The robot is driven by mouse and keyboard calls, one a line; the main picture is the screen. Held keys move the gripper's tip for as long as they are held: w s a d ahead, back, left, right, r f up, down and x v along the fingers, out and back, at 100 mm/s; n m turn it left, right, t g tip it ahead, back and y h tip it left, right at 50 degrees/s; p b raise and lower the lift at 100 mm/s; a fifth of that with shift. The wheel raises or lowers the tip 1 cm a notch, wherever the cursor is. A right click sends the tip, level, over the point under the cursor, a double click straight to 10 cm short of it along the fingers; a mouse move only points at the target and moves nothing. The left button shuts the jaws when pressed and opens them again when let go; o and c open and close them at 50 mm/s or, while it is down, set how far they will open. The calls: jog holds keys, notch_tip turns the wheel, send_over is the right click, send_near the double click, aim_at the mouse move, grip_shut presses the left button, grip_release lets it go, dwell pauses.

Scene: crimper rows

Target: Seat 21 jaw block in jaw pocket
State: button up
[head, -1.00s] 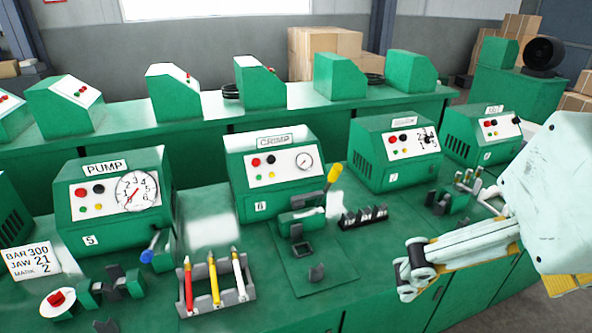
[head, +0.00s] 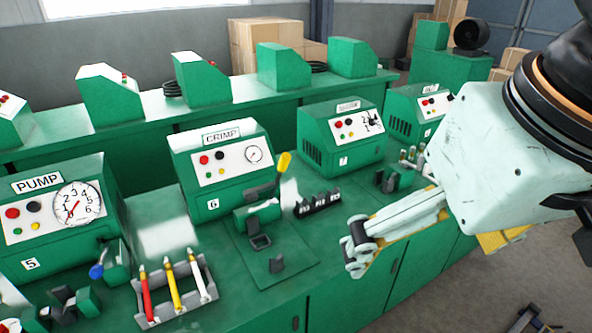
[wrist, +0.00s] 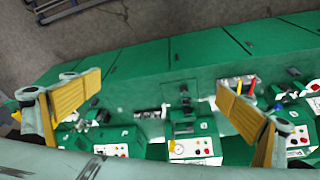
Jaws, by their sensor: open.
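A dark rack of jaw blocks (head: 320,203) stands on the bench to the right of the crimp machine (head: 228,168). The block markings are too small to read. The jaw pocket, a dark square frame (head: 261,241), lies in front of the crimp machine's green cylinder. A small dark upright piece (head: 277,265) stands on the plate in front of it. My gripper (head: 356,250) is in front of and to the right of the rack, apart from it. In the wrist view my gripper (wrist: 160,88) is open and empty, its yellow-padded fingers wide apart.
A yellow-knobbed lever (head: 283,163) rises beside the crimp machine. A tray with red, yellow and white markers (head: 175,292) stands to the left. The pump machine (head: 58,215) is further left, another green machine (head: 342,138) behind the rack. Bare bench shows around the pocket plate.

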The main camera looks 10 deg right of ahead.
jog(key=c, duration=2.5)
jog(key=shift+c, duration=0.2)
jog(key=w+r+n+g, duration=0.1)
jog(key=w+r, duration=0.2)
jog(key=w, duration=1.7)
jog(key=w+d+f+n+g, duration=0.1)
jog(key=w+f, duration=0.1)
jog(key=w, duration=0.7)
jog(key=w+f, duration=0.3)
jog(key=w, duration=0.7)
jog(key=w+d+f+n+g, duration=0.1)
jog(key=w+f+n+g, duration=0.1)
jog(key=w+f, duration=2.5)
jog(key=shift+d+f, duration=0.4)
jog(key=shift+f, duration=0.2)
